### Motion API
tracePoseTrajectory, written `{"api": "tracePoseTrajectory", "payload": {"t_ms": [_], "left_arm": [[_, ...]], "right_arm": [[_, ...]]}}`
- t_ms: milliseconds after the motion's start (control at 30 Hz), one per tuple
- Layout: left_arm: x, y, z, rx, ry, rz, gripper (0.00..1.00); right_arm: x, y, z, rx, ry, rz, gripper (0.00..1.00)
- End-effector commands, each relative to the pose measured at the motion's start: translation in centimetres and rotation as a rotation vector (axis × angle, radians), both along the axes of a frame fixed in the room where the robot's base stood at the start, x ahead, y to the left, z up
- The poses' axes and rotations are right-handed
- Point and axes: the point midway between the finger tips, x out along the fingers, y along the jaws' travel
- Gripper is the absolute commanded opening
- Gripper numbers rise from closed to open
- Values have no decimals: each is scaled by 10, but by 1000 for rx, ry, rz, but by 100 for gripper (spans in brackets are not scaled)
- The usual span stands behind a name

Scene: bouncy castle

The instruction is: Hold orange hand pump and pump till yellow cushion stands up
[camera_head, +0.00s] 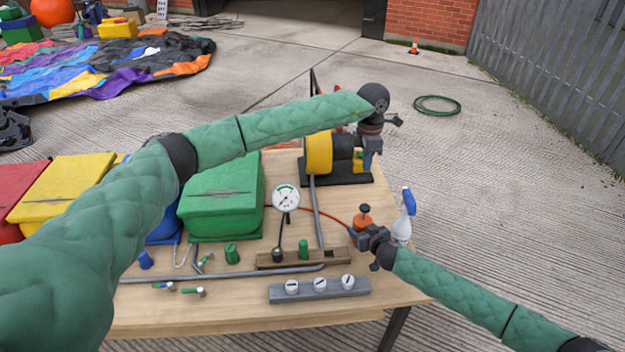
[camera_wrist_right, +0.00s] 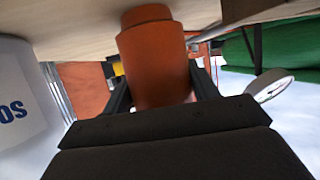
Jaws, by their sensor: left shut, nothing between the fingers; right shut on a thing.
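The orange hand pump (camera_head: 363,221) stands at the right end of the wooden table, with a dark knob on top. My right gripper (camera_head: 366,236) is shut on it. In the right wrist view the pump's orange cylinder (camera_wrist_right: 155,62) sits between the two dark fingers (camera_wrist_right: 160,85). A yellow, block-shaped cushion (camera_head: 62,190) lies at the left between a red one and a blue one, partly hidden by my left arm. My left gripper (camera_head: 369,157) is shut and empty, beside a yellow and black drum-shaped device at the table's back right.
A green block cushion (camera_head: 222,200) and a round pressure gauge (camera_head: 286,197) stand mid-table. A red hose runs from the gauge area to the pump. A spray bottle (camera_head: 404,218) stands just right of the pump. A grey bar with several dials (camera_head: 319,290) lies in front.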

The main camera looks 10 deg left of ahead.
Motion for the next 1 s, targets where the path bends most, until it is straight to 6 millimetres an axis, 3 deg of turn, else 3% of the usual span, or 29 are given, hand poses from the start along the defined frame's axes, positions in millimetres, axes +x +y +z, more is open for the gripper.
{"api": "tracePoseTrajectory", "payload": {"t_ms": [233, 367, 1000], "left_arm": [[0, 0, -3, 0, 1, 0, 0], [0, 0, -15, 0, 2, 1, 0], [-4, -4, -120, 0, 2, 1, 0]], "right_arm": [[0, 0, 0, 1, -1, 0, 22], [0, 0, 0, 1, -1, 0, 22], [0, 0, 0, 1, -1, 1, 22]]}}
